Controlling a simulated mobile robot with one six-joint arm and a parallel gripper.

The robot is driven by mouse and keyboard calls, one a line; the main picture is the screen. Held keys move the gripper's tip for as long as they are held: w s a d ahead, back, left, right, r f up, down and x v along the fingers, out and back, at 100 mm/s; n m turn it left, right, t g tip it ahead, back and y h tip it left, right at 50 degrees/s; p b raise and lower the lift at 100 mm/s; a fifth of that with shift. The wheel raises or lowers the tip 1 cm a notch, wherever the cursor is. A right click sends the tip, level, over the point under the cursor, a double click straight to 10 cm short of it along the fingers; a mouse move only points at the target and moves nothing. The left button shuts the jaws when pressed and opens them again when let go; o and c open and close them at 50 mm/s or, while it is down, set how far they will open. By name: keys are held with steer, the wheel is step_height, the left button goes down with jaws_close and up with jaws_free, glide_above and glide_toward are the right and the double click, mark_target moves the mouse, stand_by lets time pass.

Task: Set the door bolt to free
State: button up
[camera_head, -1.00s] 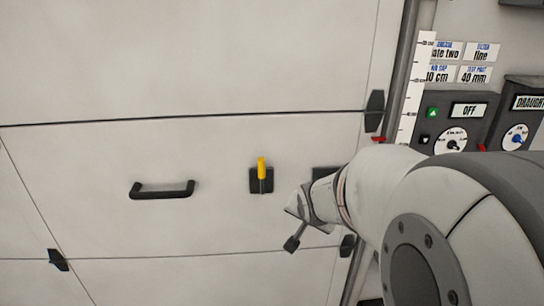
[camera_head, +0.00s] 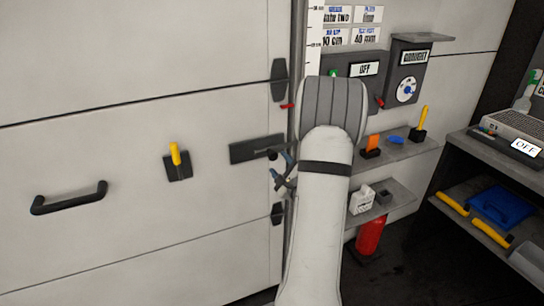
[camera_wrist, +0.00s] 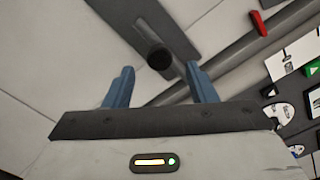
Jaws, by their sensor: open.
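The door bolt is a dark flat plate (camera_head: 246,151) on the white panelled door, near its right edge. In the wrist view the dark plate (camera_wrist: 185,28) runs diagonally across the top, with a round black knob (camera_wrist: 159,58) standing out from it. My gripper (camera_head: 284,171) is at the right end of the plate, its blue fingers apart. In the wrist view my gripper (camera_wrist: 160,82) is open, and the knob appears between and beyond the fingertips. I see no finger clearly touching the knob. My arm hides the plate's far right end.
A yellow lever (camera_head: 176,156) and a black pull handle (camera_head: 69,198) are on the door to the left. Control boxes (camera_head: 407,83) and small shelves (camera_head: 405,150) are right of my arm. A red tab (camera_head: 288,106) sits above the bolt.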

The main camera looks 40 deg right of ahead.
mark_target(274, 157)
steer(key=x, duration=0.6)
steer(key=shift+w+p, duration=0.1)
steer(key=shift+p, duration=0.3)
steer(key=shift+c, duration=0.2)
jaws_close()
